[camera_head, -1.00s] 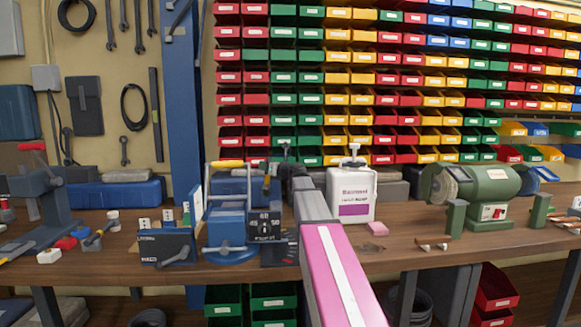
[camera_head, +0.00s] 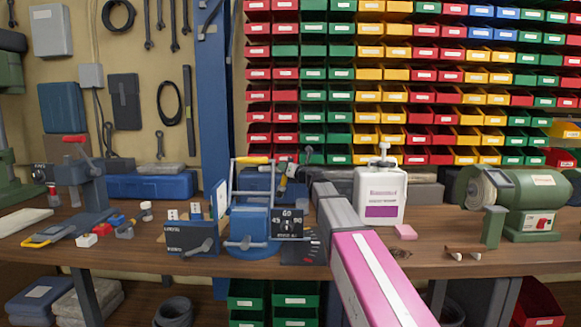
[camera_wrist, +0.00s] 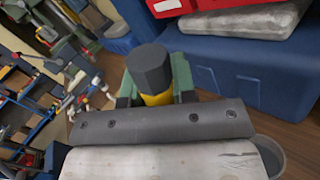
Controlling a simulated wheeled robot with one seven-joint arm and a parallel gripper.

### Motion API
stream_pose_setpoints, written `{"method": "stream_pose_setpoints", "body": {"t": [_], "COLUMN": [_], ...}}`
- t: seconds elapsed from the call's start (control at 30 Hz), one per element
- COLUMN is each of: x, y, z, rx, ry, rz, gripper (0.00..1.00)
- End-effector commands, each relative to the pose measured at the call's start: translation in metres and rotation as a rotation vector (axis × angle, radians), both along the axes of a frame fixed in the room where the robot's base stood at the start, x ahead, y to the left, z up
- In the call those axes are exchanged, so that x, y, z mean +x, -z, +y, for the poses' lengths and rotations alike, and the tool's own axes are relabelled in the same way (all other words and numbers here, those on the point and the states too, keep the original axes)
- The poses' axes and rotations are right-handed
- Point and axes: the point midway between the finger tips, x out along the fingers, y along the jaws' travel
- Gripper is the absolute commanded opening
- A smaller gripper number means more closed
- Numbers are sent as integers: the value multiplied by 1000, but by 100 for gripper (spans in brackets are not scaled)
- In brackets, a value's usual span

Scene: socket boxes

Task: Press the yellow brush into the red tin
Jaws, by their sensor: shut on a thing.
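The yellow brush (camera_wrist: 152,99) is in my gripper (camera_wrist: 156,92) in the wrist view. Its dark grey, many-sided end points toward the camera, and a short yellow part shows below it. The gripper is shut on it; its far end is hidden. In the head view my arm reaches over the bench, and a small yellow and dark piece, likely the brush (camera_head: 291,170), shows behind the blue vise. I cannot make out the red tin in either view; the arm or the tools may hide it.
A blue vise (camera_head: 250,222) and a dark socket box (camera_head: 192,239) stand left of my arm. A green grinder (camera_head: 525,203) is further right. Coloured bins (camera_head: 340,80) fill the wall.

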Motion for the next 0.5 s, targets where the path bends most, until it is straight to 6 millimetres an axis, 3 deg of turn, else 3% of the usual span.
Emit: {"method": "stream_pose_setpoints", "body": {"t": [0.5], "x": [0], "y": [46], "z": [-1], "rx": [1], "ry": [0], "rz": [1], "gripper": [1]}}
